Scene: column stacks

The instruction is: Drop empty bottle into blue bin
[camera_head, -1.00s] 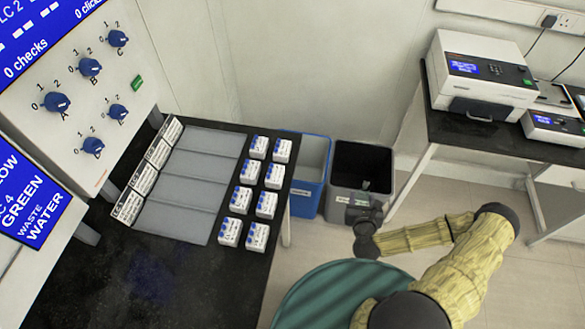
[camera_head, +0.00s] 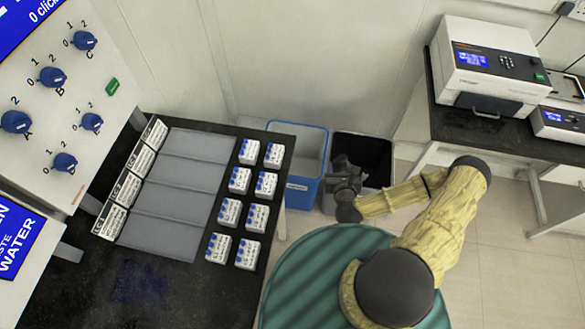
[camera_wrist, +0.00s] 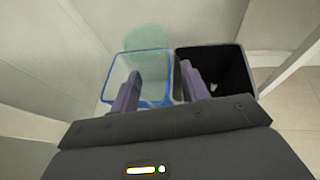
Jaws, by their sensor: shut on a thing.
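The blue bin (camera_head: 322,172) stands on the floor beyond the table's right end. Its pale inside shows in the head view and in the wrist view (camera_wrist: 106,90). My gripper (camera_head: 344,166) is over the near side of the two bins, close to where they meet. In the wrist view my gripper (camera_wrist: 160,78) has its two fingers apart, shut on a see-through bottle. A pale green, translucent round part of the bottle (camera_wrist: 147,37) shows beyond the fingers, in line with the blue bin's far rim. The rest of the bottle is hard to make out.
A black-lined grey bin (camera_head: 378,150) stands right beside the blue bin, with a small light scrap inside. A black table (camera_head: 190,262) with several white boxes lies left. A bench with instruments (camera_head: 488,60) stands right. The wall is close behind the bins.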

